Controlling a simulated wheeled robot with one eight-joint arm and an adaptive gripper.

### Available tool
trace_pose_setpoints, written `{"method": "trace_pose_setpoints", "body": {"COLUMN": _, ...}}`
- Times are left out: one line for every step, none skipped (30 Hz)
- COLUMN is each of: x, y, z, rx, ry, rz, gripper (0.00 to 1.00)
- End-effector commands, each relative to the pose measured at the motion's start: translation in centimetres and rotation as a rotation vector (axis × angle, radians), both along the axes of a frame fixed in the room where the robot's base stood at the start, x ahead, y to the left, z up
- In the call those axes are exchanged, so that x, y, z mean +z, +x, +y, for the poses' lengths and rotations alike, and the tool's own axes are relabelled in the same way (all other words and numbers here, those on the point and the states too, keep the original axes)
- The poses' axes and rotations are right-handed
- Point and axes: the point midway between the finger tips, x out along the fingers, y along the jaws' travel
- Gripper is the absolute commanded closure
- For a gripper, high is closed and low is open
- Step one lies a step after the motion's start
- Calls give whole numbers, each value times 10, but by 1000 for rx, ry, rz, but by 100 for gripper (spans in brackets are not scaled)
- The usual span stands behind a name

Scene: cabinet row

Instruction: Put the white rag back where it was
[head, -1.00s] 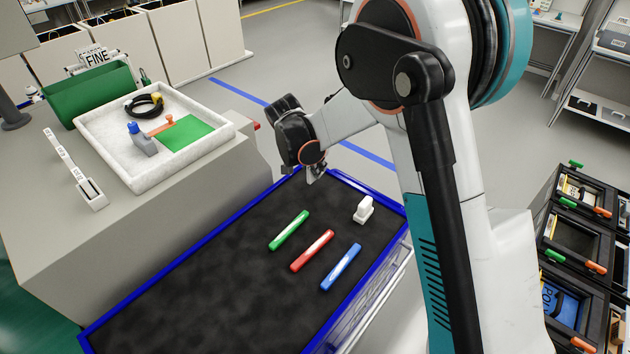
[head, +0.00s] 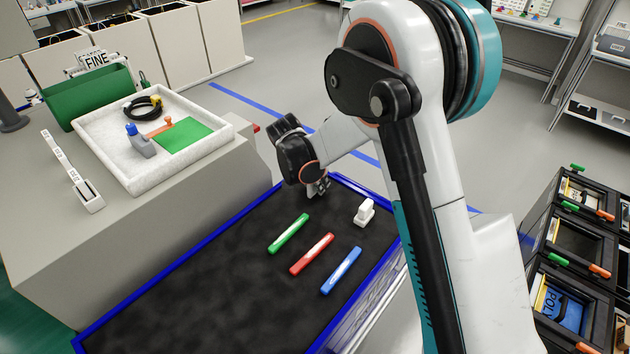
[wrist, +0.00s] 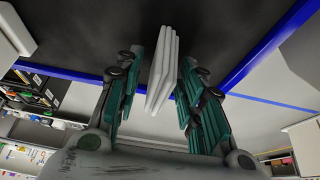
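The white rag (wrist: 163,72) is a narrow stack of folded white layers in the wrist view. It lies between the two fingers of my gripper (wrist: 160,80). The right finger is close beside it and a gap shows on the left, so the fingers look open around it. In the head view my gripper (head: 318,188) is low at the far corner of the black-topped, blue-rimmed table (head: 210,270). The rag is mostly hidden there by the gripper.
Green (head: 288,234), red (head: 312,254) and blue (head: 341,270) markers and a white block (head: 365,212) lie on the black top. A white tray (head: 95,165) with tools stands on the grey counter at left. Dark bins (head: 570,260) stand at right. The near black top is clear.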

Motion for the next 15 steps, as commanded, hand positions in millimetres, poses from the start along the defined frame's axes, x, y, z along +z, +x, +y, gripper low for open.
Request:
{"method": "trace_pose_setpoints", "body": {"x": 0, "y": 0, "z": 0, "rx": 0, "ry": 0, "rz": 0, "gripper": 64}}
{"method": "trace_pose_setpoints", "body": {"x": 0, "y": 0, "z": 0, "rx": 0, "ry": 0, "rz": 0, "gripper": 64}}
{"method": "trace_pose_setpoints", "body": {"x": 0, "y": 0, "z": 0, "rx": 0, "ry": 0, "rz": 0, "gripper": 64}}
{"method": "trace_pose_setpoints", "body": {"x": 0, "y": 0, "z": 0, "rx": 0, "ry": 0, "rz": 0, "gripper": 64}}
{"method": "trace_pose_setpoints", "body": {"x": 0, "y": 0, "z": 0, "rx": 0, "ry": 0, "rz": 0, "gripper": 64}}
{"method": "trace_pose_setpoints", "body": {"x": 0, "y": 0, "z": 0, "rx": 0, "ry": 0, "rz": 0, "gripper": 64}}
{"method": "trace_pose_setpoints", "body": {"x": 1, "y": 0, "z": 0, "rx": 0, "ry": 0, "rz": 0, "gripper": 64}}
{"method": "trace_pose_setpoints", "body": {"x": 2, "y": 0, "z": 0, "rx": 0, "ry": 0, "rz": 0, "gripper": 64}}
{"method": "trace_pose_setpoints", "body": {"x": 4, "y": 0, "z": 0, "rx": 0, "ry": 0, "rz": 0, "gripper": 64}}
{"method": "trace_pose_setpoints", "body": {"x": 7, "y": -1, "z": 1, "rx": 0, "ry": 0, "rz": 0, "gripper": 64}}
{"method": "trace_pose_setpoints", "body": {"x": 10, "y": -2, "z": 2, "rx": 1, "ry": 0, "rz": 0, "gripper": 64}}
{"method": "trace_pose_setpoints", "body": {"x": 15, "y": -3, "z": 4, "rx": 1, "ry": 0, "rz": 0, "gripper": 64}}
{"method": "trace_pose_setpoints", "body": {"x": 19, "y": -5, "z": 5, "rx": 1, "ry": 0, "rz": 0, "gripper": 64}}
{"method": "trace_pose_setpoints", "body": {"x": 25, "y": -7, "z": 7, "rx": 1, "ry": 0, "rz": 0, "gripper": 64}}
{"method": "trace_pose_setpoints", "body": {"x": 32, "y": -9, "z": 9, "rx": 2, "ry": 0, "rz": 0, "gripper": 64}}
